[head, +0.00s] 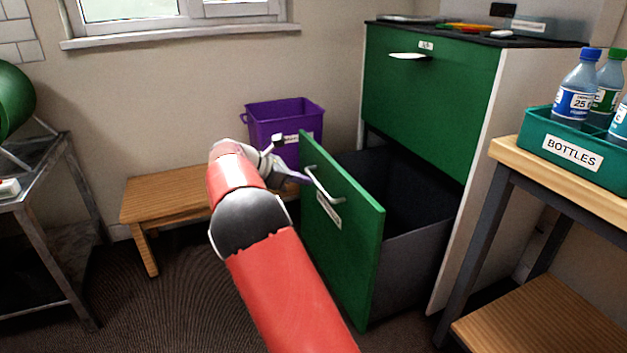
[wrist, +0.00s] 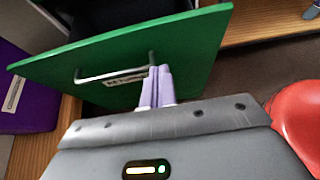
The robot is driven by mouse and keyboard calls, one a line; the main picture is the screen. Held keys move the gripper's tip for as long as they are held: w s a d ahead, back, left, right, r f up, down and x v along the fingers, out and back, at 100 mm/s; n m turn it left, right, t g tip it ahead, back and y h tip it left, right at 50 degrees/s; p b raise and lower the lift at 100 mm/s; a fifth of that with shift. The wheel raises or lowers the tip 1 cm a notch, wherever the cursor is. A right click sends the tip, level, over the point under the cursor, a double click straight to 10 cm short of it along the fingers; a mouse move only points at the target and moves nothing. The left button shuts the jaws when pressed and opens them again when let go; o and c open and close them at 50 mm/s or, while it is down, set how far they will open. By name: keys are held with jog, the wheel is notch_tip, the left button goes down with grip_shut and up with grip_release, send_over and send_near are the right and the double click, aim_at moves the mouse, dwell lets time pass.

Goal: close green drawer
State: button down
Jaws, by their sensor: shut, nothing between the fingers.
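The green drawer (head: 350,240) is the lower drawer of the green-fronted cabinet (head: 430,95). It stands pulled well out, with its dark inside (head: 400,185) showing. Its front carries a light metal handle (head: 324,184) and a white label. In the wrist view the drawer front (wrist: 190,60) and the handle (wrist: 115,78) lie just beyond my fingers. My gripper (head: 306,180) is shut and empty, close to the handle on the outer side of the front. In the wrist view my gripper's lilac fingertips (wrist: 159,70) are together beside the handle's right end; I cannot tell whether they touch it.
A purple bin (head: 285,118) stands on a low wooden bench (head: 170,193) behind the drawer. At right a wooden table (head: 560,190) holds a teal bottle crate (head: 600,167). A metal stand (head: 45,170) is at left. The floor (head: 185,300) left of my arm is clear.

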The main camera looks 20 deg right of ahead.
send_near(351, 187)
notch_tip(351, 187, down, 3)
jog(key=d, duration=0.2)
jog(key=d+b, duration=0.1)
jog(key=d, duration=0.1)
jog(key=shift+w+f, duration=0.1)
jog(key=shift+f, duration=0.15)
jog(key=shift+w+d, duration=0.1)
jog(key=shift+d, duration=0.65)
